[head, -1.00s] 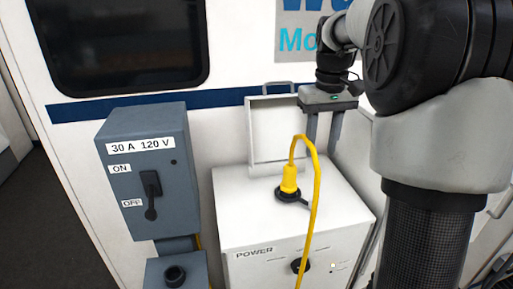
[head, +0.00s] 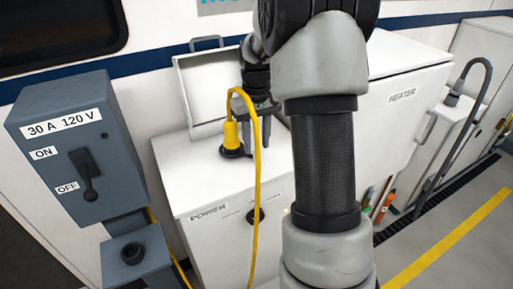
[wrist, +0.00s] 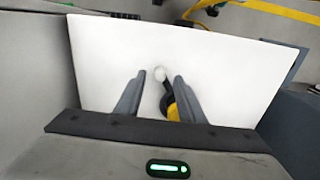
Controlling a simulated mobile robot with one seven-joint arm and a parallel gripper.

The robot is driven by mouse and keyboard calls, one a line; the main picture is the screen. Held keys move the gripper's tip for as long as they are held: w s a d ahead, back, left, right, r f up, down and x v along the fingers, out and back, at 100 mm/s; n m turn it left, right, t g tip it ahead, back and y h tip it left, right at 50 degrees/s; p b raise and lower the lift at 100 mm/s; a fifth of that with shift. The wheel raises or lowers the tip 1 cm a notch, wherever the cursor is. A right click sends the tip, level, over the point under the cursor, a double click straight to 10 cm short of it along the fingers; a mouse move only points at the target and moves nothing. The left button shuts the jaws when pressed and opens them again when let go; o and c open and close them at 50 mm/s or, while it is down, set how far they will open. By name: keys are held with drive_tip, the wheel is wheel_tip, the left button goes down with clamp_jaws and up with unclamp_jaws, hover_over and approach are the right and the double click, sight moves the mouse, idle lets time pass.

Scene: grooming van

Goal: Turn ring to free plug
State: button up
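A yellow plug (head: 230,134) on a yellow cord stands upright in a black ring (head: 236,153) on top of the white power box (head: 177,171). In the wrist view the plug (wrist: 173,112) is mostly hidden behind my right-hand finger. The dark ring (wrist: 167,102) shows there too, with a short arm ending in a pale knob (wrist: 160,73). My gripper (wrist: 159,77) is open, pointing down, with the knob and arm seen between its fingers. I cannot tell whether a finger touches them. In the head view my gripper (head: 259,150) is just right of the plug, partly behind the cord.
The power box's raised lid (head: 203,93) stands behind the plug. A grey switch box (head: 75,150) is at left, its lever (head: 87,175) down toward OFF. A white heater cabinet (head: 401,120) is at right. The yellow cord (head: 257,190) hangs down the box front.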

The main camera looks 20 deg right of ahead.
drive_tip(key=shift+f, duration=1.25)
clamp_jaws()
